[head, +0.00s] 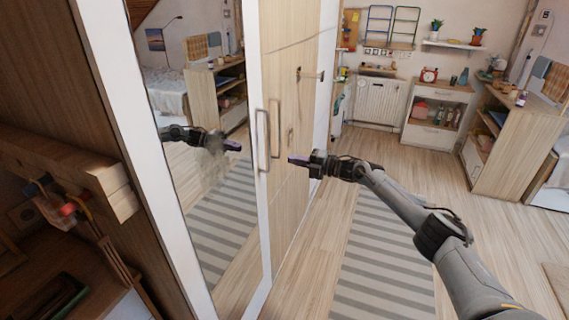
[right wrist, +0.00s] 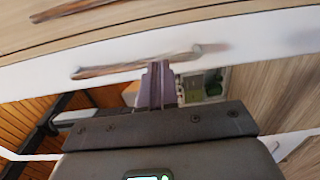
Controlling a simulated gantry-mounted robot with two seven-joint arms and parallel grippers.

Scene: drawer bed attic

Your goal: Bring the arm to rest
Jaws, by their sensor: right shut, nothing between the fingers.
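My right arm (head: 410,205) reaches in from the lower right of the head view. Its gripper (head: 291,160) points left, in front of the wooden wardrobe door (head: 290,200) and near the door handles. The gripper is shut and empty. In the right wrist view the closed fingers (right wrist: 157,70) stand in front of a white edge with a long handle (right wrist: 135,65). I cannot tell whether the fingertips touch anything. My left gripper is not in view.
A mirror panel (head: 205,190) beside the door reflects my arm and the room. A striped rug (head: 375,260) lies on the wooden floor. A shelf unit (head: 432,115), a radiator (head: 381,101) and a wooden cabinet (head: 510,150) stand farther back. Open floor lies between them and the wardrobe.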

